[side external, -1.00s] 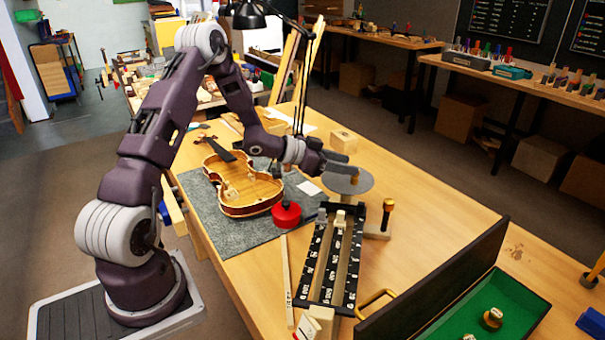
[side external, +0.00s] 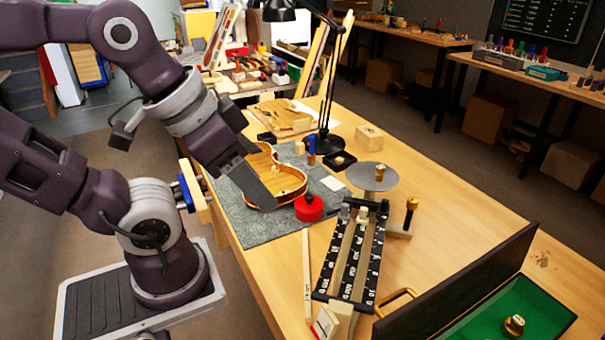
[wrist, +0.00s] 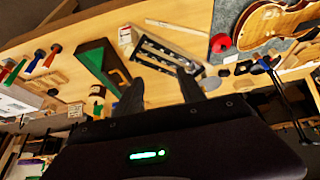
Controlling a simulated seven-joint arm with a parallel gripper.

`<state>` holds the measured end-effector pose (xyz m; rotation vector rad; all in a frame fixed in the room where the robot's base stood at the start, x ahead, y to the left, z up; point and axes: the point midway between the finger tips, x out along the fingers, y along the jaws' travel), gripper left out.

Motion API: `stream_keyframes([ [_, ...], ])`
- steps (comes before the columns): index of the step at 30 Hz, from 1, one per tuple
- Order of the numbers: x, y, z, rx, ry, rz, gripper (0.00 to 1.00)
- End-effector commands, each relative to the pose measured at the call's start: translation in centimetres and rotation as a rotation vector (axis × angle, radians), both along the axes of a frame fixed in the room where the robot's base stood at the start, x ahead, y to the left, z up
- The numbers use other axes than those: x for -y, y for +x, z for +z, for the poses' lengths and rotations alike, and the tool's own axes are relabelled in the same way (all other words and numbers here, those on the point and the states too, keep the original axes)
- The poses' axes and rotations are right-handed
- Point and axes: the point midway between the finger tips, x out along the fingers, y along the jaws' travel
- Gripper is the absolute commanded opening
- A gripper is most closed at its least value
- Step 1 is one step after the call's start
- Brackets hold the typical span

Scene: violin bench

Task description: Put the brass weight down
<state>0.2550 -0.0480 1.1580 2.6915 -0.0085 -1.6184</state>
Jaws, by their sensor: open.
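A small brass weight (side external: 379,170) stands on the round grey pan (side external: 361,180) of the balance, near its middle. The pan sits at the far end of the black scale beam (side external: 326,270). My gripper (side external: 262,192) is up and left of the pan, in front of the violin in the side view, well apart from the weight. In the wrist view its two dark fingers (wrist: 160,90) are spread with nothing between them. The pan (wrist: 210,83) shows beside one finger there; I cannot make out the weight on it.
The open violin (side external: 283,182) and a red round tin (side external: 309,208) lie on the grey mat (side external: 250,235). A green-lined case (side external: 550,305) holding another brass weight (side external: 514,326) is at the front right. A desk lamp (side external: 322,150) stands behind.

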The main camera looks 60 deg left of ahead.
Motion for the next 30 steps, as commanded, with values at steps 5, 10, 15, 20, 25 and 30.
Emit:
stream_keyframes([
  [5, -0.1, 0.1, 0.0, 0.001, 0.002, 0.002, 0.47],
  [10, -0.2, 1.4, 0.6, -0.004, 0.000, 0.015, 0.47],
  [15, -2.4, 12.1, 2.4, -0.038, -0.016, 0.100, 0.47],
  [20, -7.2, 24.9, -0.9, -0.066, -0.024, 0.205, 0.47],
  [25, -12.5, 33.9, -8.2, -0.087, -0.016, 0.286, 0.47],
  [30, -15.0, 36.9, -12.3, -0.094, -0.011, 0.318, 0.47],
])
